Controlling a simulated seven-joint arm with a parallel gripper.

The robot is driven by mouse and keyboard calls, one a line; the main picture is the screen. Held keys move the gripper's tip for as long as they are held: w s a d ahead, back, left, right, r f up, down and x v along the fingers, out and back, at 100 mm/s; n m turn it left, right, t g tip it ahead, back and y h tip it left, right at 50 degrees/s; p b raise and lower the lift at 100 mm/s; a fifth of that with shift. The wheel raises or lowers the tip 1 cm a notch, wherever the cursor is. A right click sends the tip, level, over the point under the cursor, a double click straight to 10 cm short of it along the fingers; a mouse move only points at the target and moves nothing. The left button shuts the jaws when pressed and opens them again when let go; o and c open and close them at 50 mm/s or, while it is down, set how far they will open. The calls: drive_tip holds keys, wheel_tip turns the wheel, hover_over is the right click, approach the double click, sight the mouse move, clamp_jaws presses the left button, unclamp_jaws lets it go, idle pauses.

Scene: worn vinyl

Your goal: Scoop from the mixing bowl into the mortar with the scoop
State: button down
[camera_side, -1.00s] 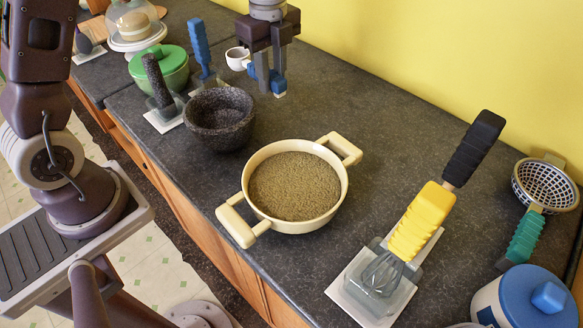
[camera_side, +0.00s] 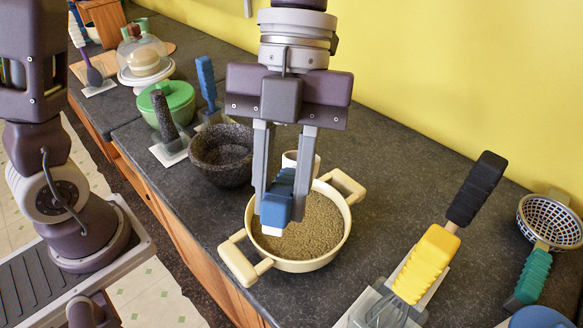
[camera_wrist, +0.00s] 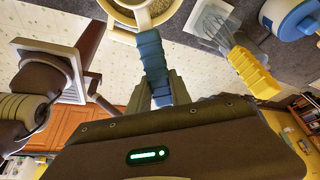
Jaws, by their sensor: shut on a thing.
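The mixing bowl (camera_side: 305,266) is a cream pot with two side handles, holding brownish grains. The dark stone mortar (camera_side: 225,176) stands just behind and left of it; I see no contents in it. My gripper (camera_side: 281,205) is shut on the blue handle of the scoop (camera_side: 278,199). It hangs over the mixing bowl in the side view. The scoop's white cup (camera_side: 289,157) is partly hidden behind the fingers, so I cannot tell what it holds. In the wrist view the blue scoop handle (camera_wrist: 153,62) runs from the fingers toward the bowl.
A dark pestle (camera_side: 160,112) and a blue-handled tool (camera_side: 207,82) stand beyond the mortar, near a green lidded pot (camera_side: 172,100). A yellow-handled whisk (camera_side: 425,262), a black handle (camera_side: 475,188) and a strainer (camera_side: 548,222) are at right. Counter between bowl and wall is clear.

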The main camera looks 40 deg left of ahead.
drive_tip(key=shift+w, duration=0.1)
drive_tip(key=shift+w+a+f+g+h, duration=0.25)
drive_tip(key=shift+f+g, duration=0.2)
drive_tip(key=shift+f, duration=0.3)
drive_tip(key=shift+w+a+f+g+h, duration=0.15)
drive_tip(key=shift+w+f+g+h, duration=0.3)
drive_tip(key=shift+f, duration=0.3)
drive_tip(key=shift+w+a+f+g+h, duration=0.2)
drive_tip(key=shift+f+g, duration=0.3)
drive_tip(key=shift+f, duration=3.95)
